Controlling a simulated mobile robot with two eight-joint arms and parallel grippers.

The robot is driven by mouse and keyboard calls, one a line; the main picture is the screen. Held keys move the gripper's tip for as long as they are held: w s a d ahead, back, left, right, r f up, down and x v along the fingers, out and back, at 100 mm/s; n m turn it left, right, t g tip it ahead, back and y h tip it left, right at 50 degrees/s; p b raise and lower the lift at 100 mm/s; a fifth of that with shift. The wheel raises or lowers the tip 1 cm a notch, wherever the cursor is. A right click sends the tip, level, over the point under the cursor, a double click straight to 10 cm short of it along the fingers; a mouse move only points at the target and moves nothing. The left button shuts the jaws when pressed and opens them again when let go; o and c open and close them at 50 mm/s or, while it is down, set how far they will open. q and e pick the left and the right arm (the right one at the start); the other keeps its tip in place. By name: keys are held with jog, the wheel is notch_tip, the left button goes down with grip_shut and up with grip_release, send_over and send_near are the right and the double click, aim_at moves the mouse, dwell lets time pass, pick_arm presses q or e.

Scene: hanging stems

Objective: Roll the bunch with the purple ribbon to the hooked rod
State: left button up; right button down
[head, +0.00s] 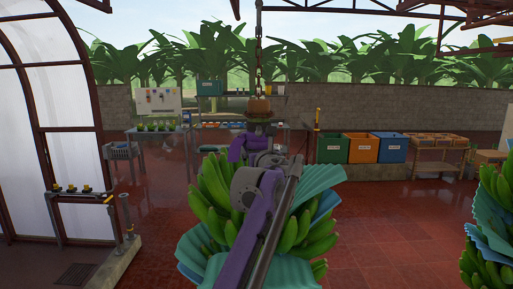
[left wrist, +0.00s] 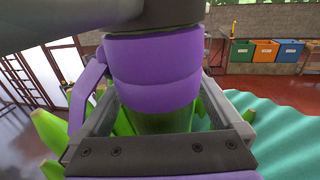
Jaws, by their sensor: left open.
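A bunch of green fruit (head: 215,190) hangs from a chain (head: 258,50) in mid picture, with teal sheets (head: 195,255) around it. A purple band, seemingly its ribbon (left wrist: 150,75), wraps the thick stem (left wrist: 165,121); a purple part (head: 237,149) shows left of the stem in the head view. My left gripper (head: 263,142) is at the stem; in the left wrist view its open fingers (left wrist: 162,112) stand either side of the stem. Contact cannot be told. My arm hides the bunch's middle. A thin upright rod (head: 317,130) stands behind; I cannot make out a hook. My right gripper is not in view.
Another bunch (head: 487,225) hangs at the right edge. Green, orange and blue bins (head: 362,148) stand at the back by a wooden table (head: 430,147). A low rail (head: 80,192) is at the left. Red floor is open between the bunches.

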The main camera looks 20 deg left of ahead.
pick_arm(q)
jog(key=shift+w, duration=0.1)
grip_shut()
dwell(0.5)
